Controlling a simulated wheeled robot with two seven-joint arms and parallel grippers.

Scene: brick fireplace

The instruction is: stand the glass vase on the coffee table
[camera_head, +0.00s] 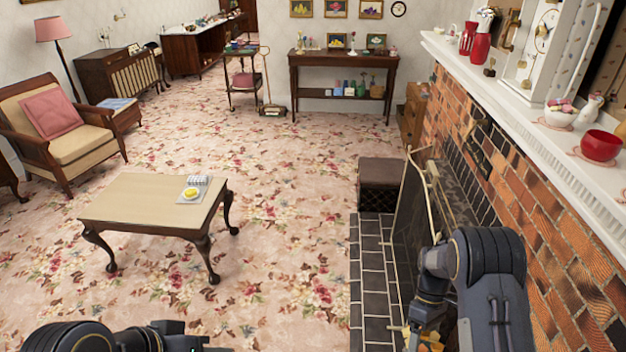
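The coffee table (135,207) stands on the carpet left of centre, with a light top and dark curved legs. A small tray with a yellow item (190,194) lies on its right part; the rest of its top is bare. I cannot clearly pick out a glass vase; red vases (482,38) stand on the mantel at the upper right, and I cannot tell if they are glass. My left arm shows at the bottom left and my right arm at the lower right by the fireplace. The fingertips of both grippers are outside the picture or hidden.
The brick fireplace (548,215) and white mantel (505,97) run along the right, with a screen (408,215) before the hearth. A red bowl (601,146) and clock sit on the mantel. An armchair (75,150) stands left. Open carpet lies between table and hearth.

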